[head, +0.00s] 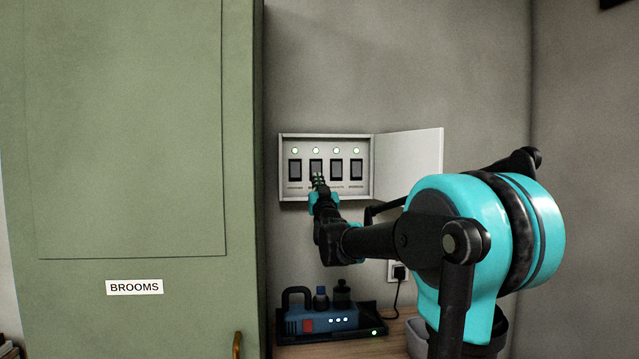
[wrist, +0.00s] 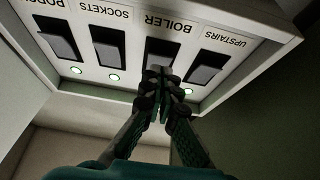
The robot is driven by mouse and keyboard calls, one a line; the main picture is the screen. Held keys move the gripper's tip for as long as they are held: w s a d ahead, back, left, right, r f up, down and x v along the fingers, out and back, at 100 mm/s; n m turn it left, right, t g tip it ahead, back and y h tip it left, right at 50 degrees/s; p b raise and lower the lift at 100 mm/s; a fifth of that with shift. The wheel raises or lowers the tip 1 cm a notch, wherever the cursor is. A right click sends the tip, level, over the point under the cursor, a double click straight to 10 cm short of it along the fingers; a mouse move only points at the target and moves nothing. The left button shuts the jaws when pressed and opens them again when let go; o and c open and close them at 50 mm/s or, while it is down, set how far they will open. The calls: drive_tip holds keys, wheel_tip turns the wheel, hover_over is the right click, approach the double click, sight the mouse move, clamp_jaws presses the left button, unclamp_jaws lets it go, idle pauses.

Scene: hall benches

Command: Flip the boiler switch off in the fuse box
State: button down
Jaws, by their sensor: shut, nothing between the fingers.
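The open fuse box (head: 326,194) is on the wall, with a row of dark rocker switches and a lit lamp over each in the head view. The boiler switch (head: 316,167) is second from left there. In the wrist view, which shows the box upside down, the boiler switch (wrist: 160,50) is under the BOILER label, between the SOCKETS switch (wrist: 108,45) and the UPSTAIRS switch (wrist: 208,66). My gripper (wrist: 157,73) is shut and empty, its tips over the lamp-side end of the boiler switch. I cannot tell whether they touch. The boiler lamp is hidden in the wrist view.
The box's white door (head: 415,155) stands open to the right. A green BROOMS cabinet (head: 130,150) fills the left.

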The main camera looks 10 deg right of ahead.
drive_tip(key=shift+w+f, duration=0.2)
drive_tip(key=shift+w, duration=0.35)
